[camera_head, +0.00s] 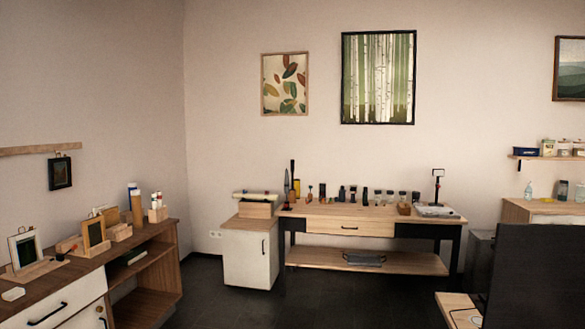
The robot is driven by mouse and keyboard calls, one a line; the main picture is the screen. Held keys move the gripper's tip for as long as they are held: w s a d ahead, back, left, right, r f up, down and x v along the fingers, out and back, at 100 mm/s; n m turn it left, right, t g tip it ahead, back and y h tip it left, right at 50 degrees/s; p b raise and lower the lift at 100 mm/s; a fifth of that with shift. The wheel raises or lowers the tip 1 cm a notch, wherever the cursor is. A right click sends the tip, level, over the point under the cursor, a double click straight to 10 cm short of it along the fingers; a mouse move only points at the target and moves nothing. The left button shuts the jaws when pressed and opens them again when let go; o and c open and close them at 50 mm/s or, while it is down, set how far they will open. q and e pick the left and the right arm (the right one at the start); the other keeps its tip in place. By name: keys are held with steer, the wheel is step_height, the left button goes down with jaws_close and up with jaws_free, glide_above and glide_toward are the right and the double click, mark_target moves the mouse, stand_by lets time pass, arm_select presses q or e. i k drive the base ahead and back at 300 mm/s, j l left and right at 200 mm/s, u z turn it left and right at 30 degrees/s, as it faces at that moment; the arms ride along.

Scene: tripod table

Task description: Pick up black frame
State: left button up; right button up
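A small black frame (60,173) with a dark picture hangs on the left wall, below a wooden rail (40,149). A large black-edged frame (378,78) with a birch-trunk picture hangs high on the back wall. A small light-edged frame with a dark green picture (25,250) stands on the left cabinet. A wood-edged frame (94,232) stands behind it, further along the cabinet. Neither of my grippers shows in the head view.
A wooden-topped cabinet (168,234) runs along the left wall. A workbench (345,228) with bottles and tools stands at the back, beside a white cabinet (250,260). A large dark panel (535,280) blocks the lower right. The dark floor (225,300) in the middle is clear.

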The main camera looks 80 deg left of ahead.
mark_target(60, 169)
steer(key=u, duration=4.15)
